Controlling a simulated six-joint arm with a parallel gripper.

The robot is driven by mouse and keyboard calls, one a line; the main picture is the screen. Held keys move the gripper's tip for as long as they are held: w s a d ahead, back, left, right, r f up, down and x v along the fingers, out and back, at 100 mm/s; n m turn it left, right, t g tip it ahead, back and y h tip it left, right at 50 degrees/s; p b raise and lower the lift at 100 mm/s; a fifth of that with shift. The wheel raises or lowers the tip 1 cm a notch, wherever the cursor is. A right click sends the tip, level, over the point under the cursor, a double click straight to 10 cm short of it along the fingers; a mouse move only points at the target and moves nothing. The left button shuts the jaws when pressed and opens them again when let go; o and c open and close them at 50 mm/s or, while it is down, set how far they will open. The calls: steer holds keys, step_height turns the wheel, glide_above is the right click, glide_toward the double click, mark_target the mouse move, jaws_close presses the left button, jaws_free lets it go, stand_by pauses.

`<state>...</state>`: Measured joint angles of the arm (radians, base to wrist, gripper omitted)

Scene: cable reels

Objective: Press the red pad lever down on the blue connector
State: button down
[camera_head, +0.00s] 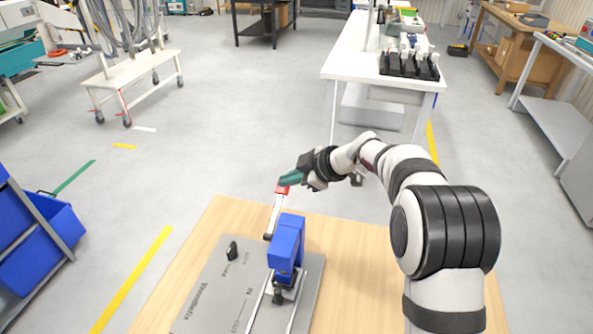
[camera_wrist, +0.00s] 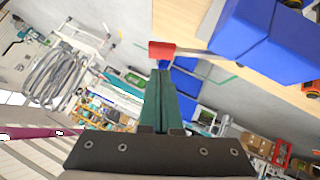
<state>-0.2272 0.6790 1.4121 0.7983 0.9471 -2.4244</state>
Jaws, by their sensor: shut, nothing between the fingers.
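The blue connector (camera_head: 287,243) stands on a grey plate on the wooden table. Its lever rises from it, tilted up, with a red pad (camera_head: 282,189) at the top end. My gripper (camera_head: 290,179) has green fingers, shut and empty, right at the red pad in the head view. In the wrist view the shut fingertips (camera_wrist: 160,72) are just below the red pad (camera_wrist: 161,50), and the blue connector (camera_wrist: 262,40) is at the upper right. I cannot tell whether the fingers touch the pad.
The grey plate (camera_head: 212,287) carries a small black knob (camera_head: 232,251) left of the connector. The wooden table (camera_head: 350,262) is bare right of the plate, below my arm. A white bench (camera_head: 352,62) and blue bins (camera_head: 45,245) stand on the floor beyond.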

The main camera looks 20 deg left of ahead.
mark_target(287, 187)
steer(key=shift+w+f, duration=0.35)
steer(key=shift+f, duration=0.5)
steer(key=shift+w+f+m+g, duration=0.6)
steer(key=shift+f+g, duration=0.2)
steer(key=shift+g, duration=0.3)
steer(key=shift+w+f, duration=0.25)
steer(key=shift+f, duration=0.7)
steer(key=shift+w+f, duration=0.3)
steer(key=shift+f, duration=0.65)
steer(key=shift+w+f, duration=0.25)
steer(key=shift+f, duration=0.7)
steer(key=shift+d+f, duration=0.1)
steer(key=shift+f, duration=0.15)
